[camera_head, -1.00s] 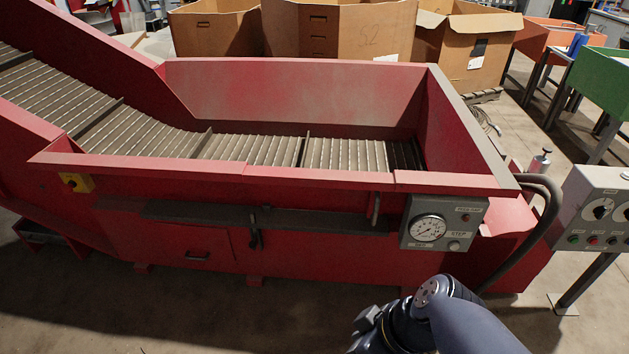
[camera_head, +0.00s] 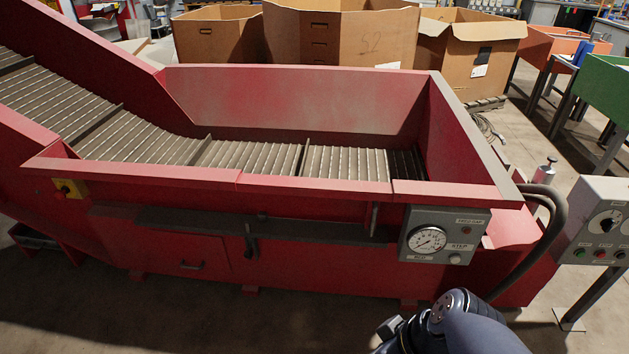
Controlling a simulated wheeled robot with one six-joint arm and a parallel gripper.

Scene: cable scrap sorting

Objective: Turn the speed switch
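A grey control box (camera_head: 587,236) on a post stands at the right edge. It carries a round black-and-white rotary switch (camera_head: 605,224) and a row of coloured buttons below; a second dial is cut off at the edge. I cannot read the labels, so I cannot tell which dial is the speed switch. A grey gauge panel (camera_head: 443,235) with a round dial and the word STEP sits on the red conveyor's front. My gripper (camera_head: 389,330) is at the bottom, left of the control box and apart from it. Its fingers are mostly hidden or cut off.
The red conveyor hopper (camera_head: 315,182) with a slatted belt fills the middle. Dark hoses (camera_head: 552,215) curve down between it and the control box. Cardboard boxes (camera_head: 340,35) stand behind. Grey floor (camera_head: 120,310) is open in front.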

